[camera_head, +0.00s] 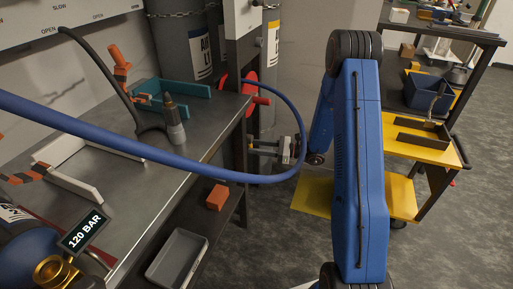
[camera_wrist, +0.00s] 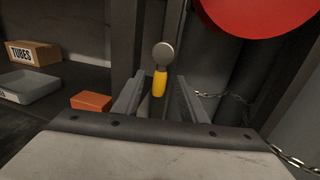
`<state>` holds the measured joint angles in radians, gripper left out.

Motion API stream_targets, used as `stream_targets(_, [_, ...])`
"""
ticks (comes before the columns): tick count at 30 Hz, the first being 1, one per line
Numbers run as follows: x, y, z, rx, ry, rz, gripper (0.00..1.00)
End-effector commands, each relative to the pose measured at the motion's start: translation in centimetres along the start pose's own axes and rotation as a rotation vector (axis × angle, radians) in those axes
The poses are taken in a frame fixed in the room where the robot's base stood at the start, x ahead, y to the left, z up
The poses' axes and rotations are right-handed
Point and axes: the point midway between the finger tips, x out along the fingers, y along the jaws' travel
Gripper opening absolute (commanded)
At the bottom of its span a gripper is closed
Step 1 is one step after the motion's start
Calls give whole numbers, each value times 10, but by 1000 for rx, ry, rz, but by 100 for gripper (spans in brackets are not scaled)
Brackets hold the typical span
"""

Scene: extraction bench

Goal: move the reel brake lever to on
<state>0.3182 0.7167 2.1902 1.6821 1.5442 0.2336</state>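The likely reel brake lever (camera_wrist: 160,82), a yellow grip hanging down from a round grey hub, shows ahead in the wrist view. My gripper (camera_wrist: 161,88) is open, with one finger on each side of the yellow grip in that picture. I cannot tell whether the grip is truly between the fingers or just beyond them; no contact shows. In the head view my gripper (camera_head: 256,147) points left at the dark post beside the bench; the lever is not clear there. The red reel (camera_head: 251,82) is partly hidden by the post; its edge shows in the wrist view (camera_wrist: 255,12).
The blue hose (camera_head: 200,166) loops across the bench to near my gripper. A chain (camera_wrist: 230,97) hangs at right in the wrist view. An orange block (camera_wrist: 91,101), a grey tray (camera_wrist: 30,88) and a TUBES box (camera_wrist: 35,54) sit on the lower shelf. A yellow-shelved cart (camera_head: 418,148) stands right.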

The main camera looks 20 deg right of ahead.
Motion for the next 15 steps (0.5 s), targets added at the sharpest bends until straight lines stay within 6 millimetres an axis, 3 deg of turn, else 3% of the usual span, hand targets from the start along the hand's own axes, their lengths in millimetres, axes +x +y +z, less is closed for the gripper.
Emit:
stream_targets(5, [0, 0, 0, 0, 0, 0, 39])
stream_targets(10, [0, 0, 0, 0, 0, 0, 0])
stream_targets(15, [0, 0, 0, -3, 1, 0, 0])
